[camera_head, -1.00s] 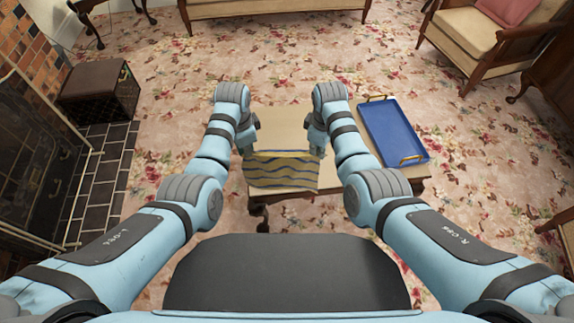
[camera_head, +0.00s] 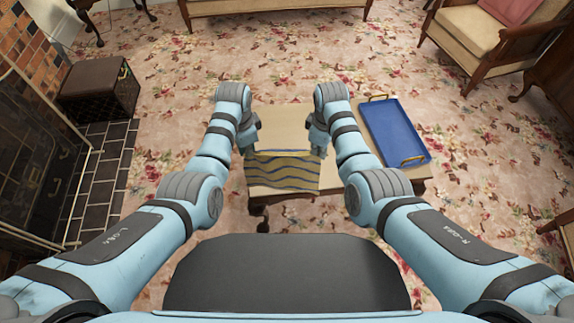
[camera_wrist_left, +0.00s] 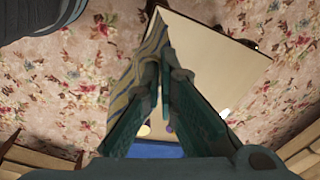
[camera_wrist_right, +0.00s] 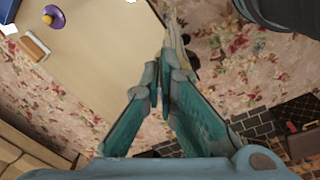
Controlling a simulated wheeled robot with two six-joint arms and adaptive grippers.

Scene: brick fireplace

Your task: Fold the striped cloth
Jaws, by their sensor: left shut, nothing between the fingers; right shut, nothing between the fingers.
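The striped cloth (camera_head: 283,173), beige with blue and yellow wavy stripes, lies on the front left part of the small table (camera_head: 345,185). In the left wrist view the cloth (camera_wrist_left: 152,45) passes beside the shut fingers (camera_wrist_left: 163,80). In the right wrist view a thin strip of cloth (camera_wrist_right: 180,45) shows behind the fingers (camera_wrist_right: 160,80).
A blue tray (camera_head: 392,130) with gold handles stands on the table's right. A purple and yellow item (camera_wrist_right: 53,16) and a tan block (camera_wrist_right: 34,46) show in the right wrist view. A dark box (camera_head: 98,92) stands by the fireplace. The table's middle beyond the cloth looks clear.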

